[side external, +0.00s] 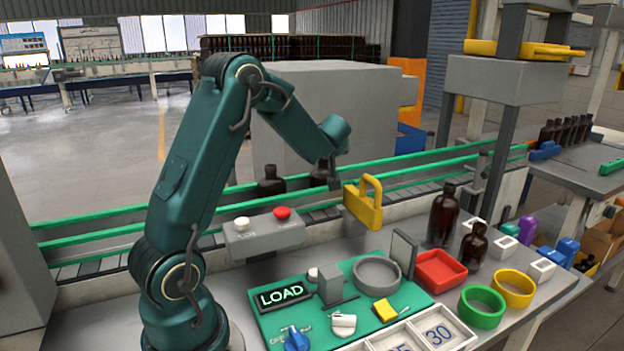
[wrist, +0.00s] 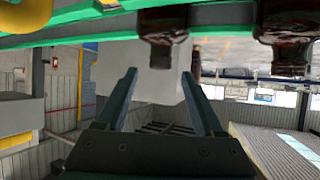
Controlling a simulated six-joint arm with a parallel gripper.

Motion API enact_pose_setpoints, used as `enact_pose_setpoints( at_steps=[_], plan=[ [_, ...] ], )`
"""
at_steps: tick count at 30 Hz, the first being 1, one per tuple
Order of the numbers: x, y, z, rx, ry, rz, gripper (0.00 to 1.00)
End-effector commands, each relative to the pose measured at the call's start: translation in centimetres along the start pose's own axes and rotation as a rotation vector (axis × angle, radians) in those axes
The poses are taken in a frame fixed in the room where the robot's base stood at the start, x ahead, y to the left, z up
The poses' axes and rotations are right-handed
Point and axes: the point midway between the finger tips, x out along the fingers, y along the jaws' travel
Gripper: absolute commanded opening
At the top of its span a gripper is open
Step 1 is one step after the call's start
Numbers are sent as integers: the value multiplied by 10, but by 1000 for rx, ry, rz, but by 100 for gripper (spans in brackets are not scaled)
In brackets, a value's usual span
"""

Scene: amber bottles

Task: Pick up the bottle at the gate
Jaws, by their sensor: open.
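Two dark amber bottles stand on the conveyor in the side view. One bottle (side external: 319,174) is nearer the yellow gate (side external: 363,205), and another (side external: 270,181) is to its left. The wrist view looks upside down: the bottle nearer the gate (wrist: 163,30) hangs from the top middle, the other (wrist: 290,30) is at top right, and part of the yellow gate (wrist: 32,14) is at top left. My gripper (wrist: 158,74) is open and empty, its fingers pointing toward the nearer bottle, which is apart from them. In the side view its fingers are hardly visible.
Green rails (side external: 420,172) run along the conveyor. A grey button box (side external: 262,236) stands before it. Two loose bottles (side external: 443,215) (side external: 474,245), a red tray (side external: 440,270), a green ring (side external: 482,306) and a yellow ring (side external: 513,288) occupy the bench at right.

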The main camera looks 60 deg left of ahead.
Motion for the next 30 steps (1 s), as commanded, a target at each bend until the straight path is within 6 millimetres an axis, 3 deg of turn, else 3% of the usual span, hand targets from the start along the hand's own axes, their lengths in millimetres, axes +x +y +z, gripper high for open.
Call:
enact_pose_setpoints(
  at_steps=[7,21,30],
  plan=[
    [13,0,22,0,0,1,69],
    [58,0,22,-2,0,2,69],
    [63,1,22,-2,1,4,69]
  ],
)
